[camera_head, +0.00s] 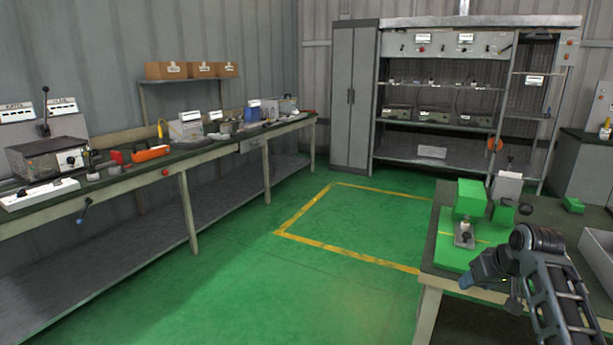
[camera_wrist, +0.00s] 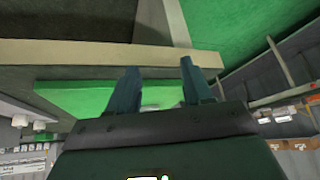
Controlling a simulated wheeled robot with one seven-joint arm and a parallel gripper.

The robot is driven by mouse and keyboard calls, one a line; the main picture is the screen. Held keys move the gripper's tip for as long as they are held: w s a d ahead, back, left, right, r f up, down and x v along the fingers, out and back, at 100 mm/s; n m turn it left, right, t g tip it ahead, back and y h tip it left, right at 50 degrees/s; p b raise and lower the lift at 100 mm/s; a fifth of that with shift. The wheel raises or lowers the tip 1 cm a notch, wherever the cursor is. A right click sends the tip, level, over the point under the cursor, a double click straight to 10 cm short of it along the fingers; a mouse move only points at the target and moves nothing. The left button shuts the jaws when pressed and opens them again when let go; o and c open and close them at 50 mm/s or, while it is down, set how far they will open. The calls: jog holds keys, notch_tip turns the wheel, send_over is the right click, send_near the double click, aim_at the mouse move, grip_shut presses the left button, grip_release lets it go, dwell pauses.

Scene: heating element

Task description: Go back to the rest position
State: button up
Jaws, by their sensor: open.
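My gripper (camera_head: 484,270) hangs at the lower right in the head view, at the front edge of the right-hand table (camera_head: 428,280). In the wrist view, its two dark fingers (camera_wrist: 162,90) are apart with nothing between them. A green block-shaped fixture (camera_head: 470,199) stands on a green plate (camera_head: 450,250) on this table, behind and to the left of my gripper. A small metal piece with a light knob (camera_head: 464,235) is in front of the green block. The wrist view shows a green plate (camera_wrist: 80,97) beyond the fingers.
A long workbench (camera_head: 187,195) with tools and instruments runs along the left wall. A grey cabinet (camera_head: 352,100) and shelving (camera_head: 430,155) stand at the back. A grey tray (camera_head: 598,250) is at the right. The green floor (camera_head: 260,280) between the benches is clear.

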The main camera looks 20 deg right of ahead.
jog(key=s+a+f+t, duration=0.1)
jog(key=s+a+f, duration=0.25)
jog(key=a, duration=0.45)
jog(key=s+a+f+t, duration=0.15)
jog(key=a+f, duration=0.25)
jog(key=a, duration=0.4)
jog(key=s+a+f+t, duration=0.1)
jog(key=s+a+f, duration=0.25)
jog(key=a, duration=0.55)
jog(key=s+a+r+n+t, duration=0.1)
jog(key=s+a+r, duration=0.1)
jog(key=s+a, duration=0.6)
jog(key=s+a+r+n+t, duration=0.15)
jog(key=s+a, duration=0.25)
jog(key=s, duration=0.7)
jog(key=s+a+r+n+t+y, duration=0.1)
jog(key=s+r+n+t+y, duration=0.1)
jog(key=s+r, duration=1)
notch_tip(320, 180, up, 3)
jog(key=shift+a+f+t, duration=0.2)
jog(key=shift+a+t, duration=0.05)
jog(key=shift+t, duration=0.35)
